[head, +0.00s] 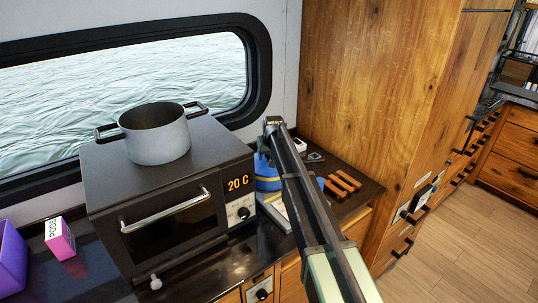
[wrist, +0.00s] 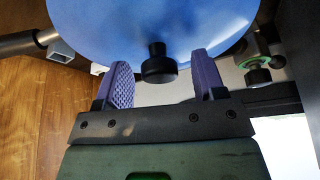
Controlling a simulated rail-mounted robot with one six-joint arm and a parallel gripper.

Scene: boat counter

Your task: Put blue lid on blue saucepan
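A blue lid (wrist: 150,18) with a black knob (wrist: 158,64) fills the top of the wrist view. My gripper (wrist: 162,62) has two purple fingers spread on either side of the knob, with a gap on each side. In the head view a blue object (head: 266,178) stands on the counter right of the oven, partly hidden by my arm. I cannot tell there which part is lid and which is saucepan. My fingers do not show clearly in the head view.
A grey saucepan (head: 154,134) with black handles stands on the dark oven (head: 215,158). A pink and white box (head: 60,238) and a purple container (head: 10,258) are at the left. Wooden slats (head: 342,184) lie on the counter right of my arm, near the wooden wall (head: 375,90).

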